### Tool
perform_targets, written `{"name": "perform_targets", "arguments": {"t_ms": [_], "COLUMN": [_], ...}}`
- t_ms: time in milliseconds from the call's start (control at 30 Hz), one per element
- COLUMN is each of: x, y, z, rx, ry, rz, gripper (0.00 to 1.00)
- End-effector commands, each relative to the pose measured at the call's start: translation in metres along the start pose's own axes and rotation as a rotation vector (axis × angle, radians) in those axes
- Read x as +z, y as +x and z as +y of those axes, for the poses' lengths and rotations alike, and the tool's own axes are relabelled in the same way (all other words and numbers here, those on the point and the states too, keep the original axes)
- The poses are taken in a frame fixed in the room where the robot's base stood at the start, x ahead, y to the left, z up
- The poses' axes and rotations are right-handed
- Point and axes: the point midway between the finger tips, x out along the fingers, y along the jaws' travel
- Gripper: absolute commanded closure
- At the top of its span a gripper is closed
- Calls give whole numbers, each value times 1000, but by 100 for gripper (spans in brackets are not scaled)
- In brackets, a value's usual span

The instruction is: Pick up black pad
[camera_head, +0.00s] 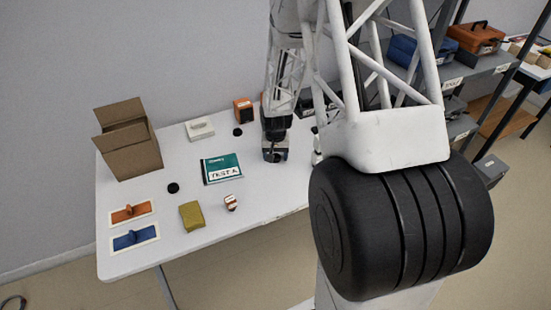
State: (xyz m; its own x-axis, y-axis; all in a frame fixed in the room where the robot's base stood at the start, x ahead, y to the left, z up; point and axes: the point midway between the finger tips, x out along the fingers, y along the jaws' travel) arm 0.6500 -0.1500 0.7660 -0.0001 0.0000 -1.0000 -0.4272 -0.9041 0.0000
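Two small round black pieces lie on the white table. One black disc (173,187) is left of the teal-and-white box, and another (237,132) is near the orange box at the back. I cannot tell which is the black pad. My gripper (274,156) points down over the table, right of the teal-and-white box and apart from both discs. Its fingertips are too small and dark to tell whether they are open or hold anything.
The white table (255,200) also bears an open cardboard box (132,158), a teal-and-white box (221,168), a yellow block (191,216), orange (130,213) and blue (135,237) handled pieces, a white piece (200,129) and an orange box (244,110). Shelves (480,72) stand right.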

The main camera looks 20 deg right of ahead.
Motion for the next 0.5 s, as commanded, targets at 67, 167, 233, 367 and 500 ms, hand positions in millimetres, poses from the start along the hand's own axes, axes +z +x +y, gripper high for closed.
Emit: {"name": "perform_targets", "arguments": {"t_ms": [67,167,233,367,500], "x": [0,0,0,0,0], "y": [0,0,0,0,0], "z": [0,0,0,0,0], "rx": [0,0,0,0,0], "ry": [0,0,0,0,0], "rz": [0,0,0,0,0], "gripper": [47,62,73,81,81]}}
